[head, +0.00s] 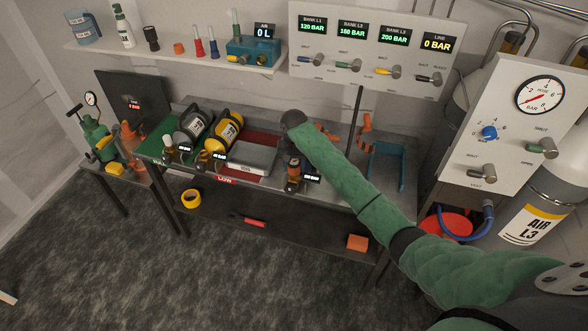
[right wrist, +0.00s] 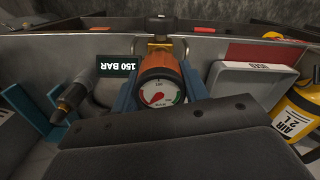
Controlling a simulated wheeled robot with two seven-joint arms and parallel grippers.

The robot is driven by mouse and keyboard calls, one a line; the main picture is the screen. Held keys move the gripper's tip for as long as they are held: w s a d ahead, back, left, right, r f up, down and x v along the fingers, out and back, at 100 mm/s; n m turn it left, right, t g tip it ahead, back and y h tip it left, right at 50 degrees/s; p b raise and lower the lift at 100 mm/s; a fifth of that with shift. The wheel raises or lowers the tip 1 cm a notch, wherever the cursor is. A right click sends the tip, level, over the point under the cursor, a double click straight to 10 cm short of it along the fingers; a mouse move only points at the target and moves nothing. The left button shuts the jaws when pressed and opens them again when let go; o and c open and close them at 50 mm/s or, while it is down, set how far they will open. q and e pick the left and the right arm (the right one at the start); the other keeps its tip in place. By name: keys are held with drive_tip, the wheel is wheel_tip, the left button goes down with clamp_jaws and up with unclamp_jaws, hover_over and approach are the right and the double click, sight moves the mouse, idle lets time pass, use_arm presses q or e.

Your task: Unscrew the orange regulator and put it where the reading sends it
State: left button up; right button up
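The orange regulator (right wrist: 160,70) shows in the right wrist view with its round gauge (right wrist: 161,93) facing the camera. The gauge has a red arc and a green arc, and its red needle points to the lower left. The blue fingers of my right gripper (right wrist: 162,85) lie close along both sides of the regulator and appear shut on it. In the head view the regulator (head: 293,187) is low at the bench front, below my right gripper (head: 291,150). A small tag beside it reads 150 BAR (right wrist: 117,66). My left gripper is not in view.
The bench has a green area (head: 152,150) at left and a red area marked LOW (head: 224,180). A grey tray (head: 247,158), grey cylinder (head: 191,125) and yellow cylinder (head: 225,130) stand left of my gripper. A teal frame (head: 401,170) stands right. A bank panel (head: 375,50) is behind.

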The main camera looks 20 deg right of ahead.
drive_tip(key=n, duration=0.5)
drive_tip(key=shift+n, duration=0.3)
drive_tip(key=n, duration=1)
drive_tip(key=shift+r+n, duration=0.1)
drive_tip(key=shift+n, duration=0.3)
drive_tip(key=n, duration=0.5)
drive_tip(key=o, duration=1.1)
drive_tip(key=shift+n, duration=0.3)
